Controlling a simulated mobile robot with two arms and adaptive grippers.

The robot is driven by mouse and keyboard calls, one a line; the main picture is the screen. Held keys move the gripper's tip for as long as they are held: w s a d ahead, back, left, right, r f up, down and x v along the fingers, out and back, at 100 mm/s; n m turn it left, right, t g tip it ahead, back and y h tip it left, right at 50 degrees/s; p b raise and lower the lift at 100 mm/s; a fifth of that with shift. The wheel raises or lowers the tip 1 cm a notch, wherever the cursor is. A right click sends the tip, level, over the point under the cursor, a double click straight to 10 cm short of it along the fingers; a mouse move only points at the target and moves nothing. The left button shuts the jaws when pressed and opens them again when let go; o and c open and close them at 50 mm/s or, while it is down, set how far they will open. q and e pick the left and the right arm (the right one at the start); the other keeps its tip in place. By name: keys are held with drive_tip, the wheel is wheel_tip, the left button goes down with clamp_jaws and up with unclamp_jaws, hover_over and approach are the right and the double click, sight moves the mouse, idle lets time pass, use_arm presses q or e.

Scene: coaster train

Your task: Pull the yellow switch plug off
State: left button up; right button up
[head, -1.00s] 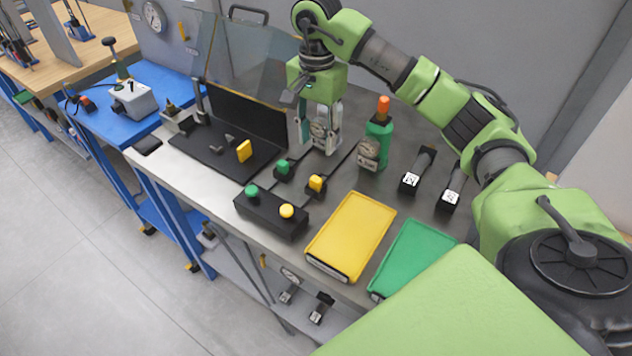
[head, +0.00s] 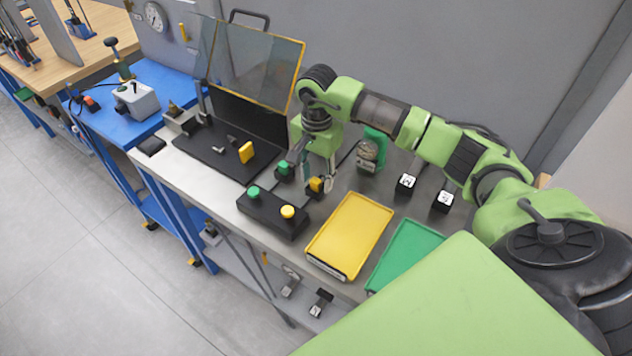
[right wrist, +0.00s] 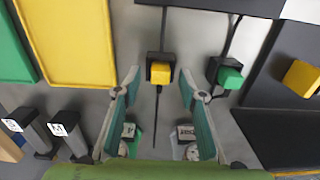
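The yellow switch plug (head: 315,184) sits on a small black base on the grey bench top, behind the control box. In the right wrist view the yellow plug (right wrist: 160,73) shows between my open fingertips, with a gap on each side. My right gripper (head: 317,180) points down over the plug and partly covers it in the head view. It is open and empty in the right wrist view (right wrist: 160,75). I cannot tell whether the fingertips reach the plug's height. My left gripper is not in view.
A green plug (head: 284,168) sits close beside, to the left. The black control box (head: 268,214) with green and yellow buttons stands in front. A yellow tray (head: 350,232) and a green tray (head: 403,252) lie to the right. A clear guard (head: 256,60) stands behind left.

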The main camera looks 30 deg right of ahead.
sight(317, 179)
clamp_jaws()
drive_tip(key=shift+r+b, duration=0.45)
drive_tip(key=shift+r, duration=0.05)
wheel_tip(317, 179, up, 2)
drive_tip(key=shift+r+b, duration=0.1)
drive_tip(key=shift+b, duration=0.65)
drive_tip(key=s+a+r+b, duration=0.1)
drive_tip(key=s+a+r, duration=0.1)
drive_tip(key=s+r, duration=0.3)
drive_tip(key=s+a+r+b, duration=0.2)
drive_tip(key=s+r, duration=0.3)
drive_tip(key=s, duration=0.3)
drive_tip(key=shift+a, duration=0.75)
